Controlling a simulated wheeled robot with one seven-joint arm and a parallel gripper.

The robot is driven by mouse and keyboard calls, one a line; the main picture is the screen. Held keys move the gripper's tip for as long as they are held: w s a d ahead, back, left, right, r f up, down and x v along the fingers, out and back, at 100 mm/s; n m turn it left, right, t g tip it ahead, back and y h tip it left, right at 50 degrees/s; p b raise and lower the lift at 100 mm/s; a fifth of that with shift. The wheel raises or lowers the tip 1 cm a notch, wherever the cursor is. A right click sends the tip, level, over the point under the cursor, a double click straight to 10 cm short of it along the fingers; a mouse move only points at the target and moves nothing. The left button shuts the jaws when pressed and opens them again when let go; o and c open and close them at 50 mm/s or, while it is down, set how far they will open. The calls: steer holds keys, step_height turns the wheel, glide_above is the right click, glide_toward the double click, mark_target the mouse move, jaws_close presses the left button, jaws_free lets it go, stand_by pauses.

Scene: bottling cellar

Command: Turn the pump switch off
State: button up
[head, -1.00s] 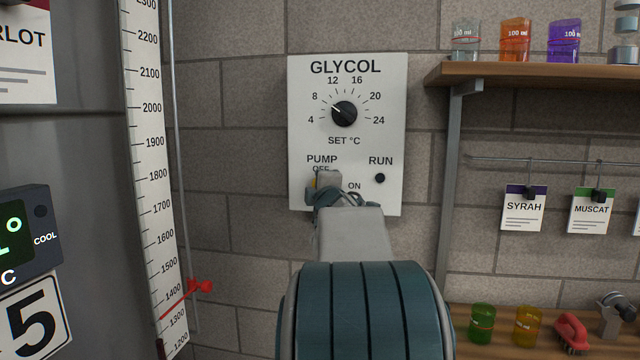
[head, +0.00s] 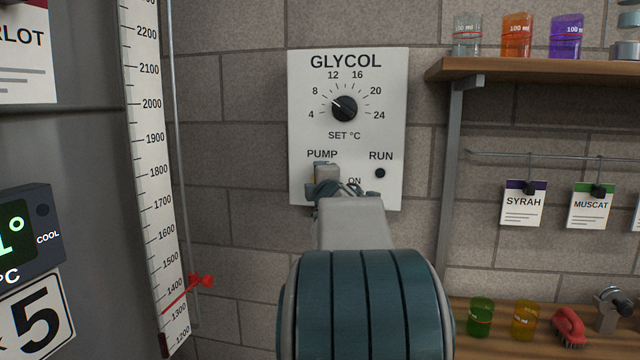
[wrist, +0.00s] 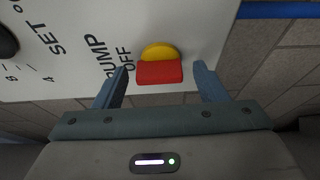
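The white glycol panel (head: 300,130) is on the block wall, with a dial above and the pump switch below. The switch (wrist: 160,73) shows in the wrist view as a red block against a yellow rounded part, next to the word OFF. My gripper (wrist: 161,68) is open, one finger on each side of the switch, with visible gaps. In the head view my gripper (head: 328,180) covers the switch and the OFF label. The ON label shows just right of it. I cannot tell which way the switch is set.
The RUN lamp (head: 380,173) is dark. The black dial (head: 344,108) is above my gripper. A tall scale (head: 160,180) and a steel tank stand at the left. A shelf (head: 540,68) with beakers and hanging tags is at the right.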

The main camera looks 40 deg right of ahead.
steer(key=b+v, duration=0.2)
steer(key=v, duration=1.1)
steer(key=shift+s+a, duration=0.2)
steer(key=shift+s, duration=0.15)
steer(key=s+a+f+m+g+y+p, duration=0.3)
steer(key=a+f+m+g, duration=0.4)
steer(key=a+f, duration=0.8)
steer(key=s+a+f+m+g+y+p, duration=0.1)
steer(key=s+a+f+m+g+y, duration=0.4)
steer(key=s+a+f, duration=0.6)
steer(key=a+f+m+g, duration=0.1)
steer(key=a, duration=0.1)
steer(key=shift+s+a+f, duration=0.25)
steer(key=shift+s+a, duration=0.05)
steer(key=shift+a, duration=0.1)
